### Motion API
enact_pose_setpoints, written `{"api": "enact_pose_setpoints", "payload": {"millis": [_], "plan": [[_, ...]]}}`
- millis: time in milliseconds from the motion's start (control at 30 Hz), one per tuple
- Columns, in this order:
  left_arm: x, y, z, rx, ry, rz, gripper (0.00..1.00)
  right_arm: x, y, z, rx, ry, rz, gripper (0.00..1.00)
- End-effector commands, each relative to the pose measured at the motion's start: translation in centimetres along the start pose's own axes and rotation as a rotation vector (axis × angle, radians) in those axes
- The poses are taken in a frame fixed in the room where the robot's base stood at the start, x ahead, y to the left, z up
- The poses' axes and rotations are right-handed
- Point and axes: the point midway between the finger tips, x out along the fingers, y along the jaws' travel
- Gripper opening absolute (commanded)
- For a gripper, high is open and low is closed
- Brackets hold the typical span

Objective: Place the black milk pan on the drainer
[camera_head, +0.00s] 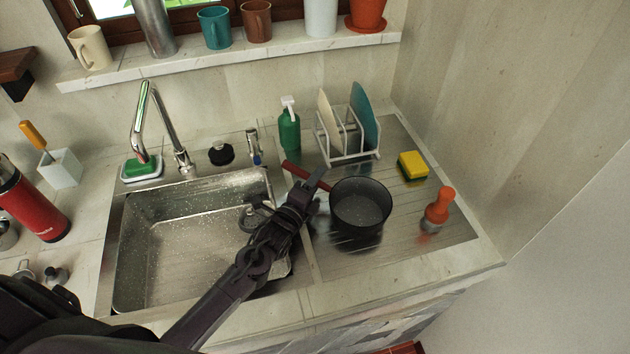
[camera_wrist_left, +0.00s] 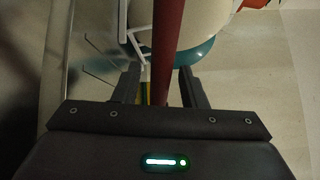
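The black milk pan (camera_head: 360,222) sits upright on the ribbed metal drainer (camera_head: 416,232), right of the sink. Its red handle (camera_head: 293,170) points to the upper left, towards the tap side. My left gripper (camera_head: 311,184) is at the handle, close to the pan's rim. In the left wrist view the red handle (camera_wrist_left: 166,40) passes between the two fingers of my left gripper (camera_wrist_left: 161,84), with narrow gaps visible beside it, so the fingers look open around it. The pan's body is not clearly seen in that view. My right gripper is not in view.
A white rack (camera_head: 346,157) with plates stands behind the pan. A green bottle (camera_head: 289,130) stands behind the handle. The sink (camera_head: 165,235) is left, under my arm.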

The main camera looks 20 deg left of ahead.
Motion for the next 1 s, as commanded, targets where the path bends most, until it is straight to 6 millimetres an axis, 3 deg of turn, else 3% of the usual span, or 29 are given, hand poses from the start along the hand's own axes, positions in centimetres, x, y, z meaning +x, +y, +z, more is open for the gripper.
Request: {"api": "enact_pose_setpoints", "payload": {"millis": [233,700,1000], "plan": [[-0.6,-0.1,0.0,0.001,0.001,0.002,0.38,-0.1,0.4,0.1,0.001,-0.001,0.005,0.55],[-9.7,0.0,-0.1,0.0,0.003,0.003,0.38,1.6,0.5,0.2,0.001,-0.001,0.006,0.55],[-12.0,-0.3,0.0,0.0,0.0,0.0,0.38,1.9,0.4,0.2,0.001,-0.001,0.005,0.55]]}}
